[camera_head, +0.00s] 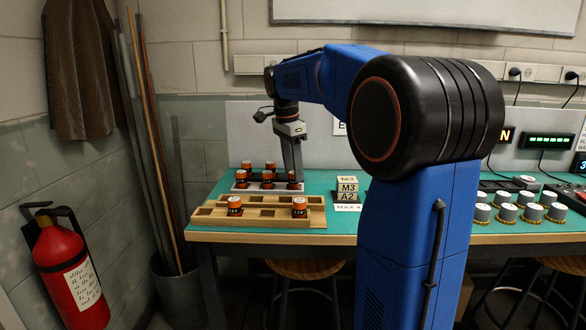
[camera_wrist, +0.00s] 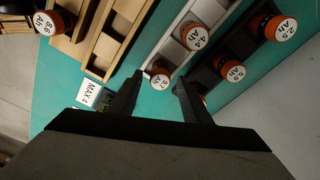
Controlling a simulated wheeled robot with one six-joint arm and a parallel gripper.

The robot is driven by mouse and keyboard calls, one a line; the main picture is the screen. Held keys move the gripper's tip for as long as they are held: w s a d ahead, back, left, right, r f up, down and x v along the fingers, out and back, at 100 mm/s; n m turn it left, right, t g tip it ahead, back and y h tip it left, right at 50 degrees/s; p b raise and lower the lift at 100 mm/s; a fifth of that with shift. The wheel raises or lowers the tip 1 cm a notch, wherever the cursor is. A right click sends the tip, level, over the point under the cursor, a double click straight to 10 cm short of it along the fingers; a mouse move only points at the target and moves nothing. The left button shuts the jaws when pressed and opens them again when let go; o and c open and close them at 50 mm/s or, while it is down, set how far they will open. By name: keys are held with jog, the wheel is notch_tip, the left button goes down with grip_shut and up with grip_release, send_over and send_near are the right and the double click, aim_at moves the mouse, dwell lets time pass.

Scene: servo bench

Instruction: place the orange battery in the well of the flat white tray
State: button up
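Several orange batteries with white labelled tops are in view, and I cannot tell which one the task means. The flat white tray (camera_head: 256,189) holds a row of them, one at its right end (camera_head: 294,182). My gripper (camera_head: 294,178) is low over that end, pointing down. In the wrist view my gripper (camera_wrist: 161,84) is open, its fingertips on either side of that end battery (camera_wrist: 158,72); contact is unclear. Another battery (camera_wrist: 196,36) sits further along the white tray (camera_wrist: 176,36).
A dark tray (camera_wrist: 254,49) with more batteries lies behind. The wooden rack (camera_head: 268,213) in front holds two batteries and has empty wells. Stacked label blocks (camera_head: 347,188) and a MAX 4 card (camera_wrist: 91,94) stand nearby. Grey-topped cells (camera_head: 507,212) stand at the right.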

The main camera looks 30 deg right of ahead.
notch_tip(320, 180, up, 12)
jog(key=a, duration=0.1)
jog(key=shift+a, duration=0.2)
dwell(0.3)
jog(key=shift+r, duration=0.1)
dwell(0.4)
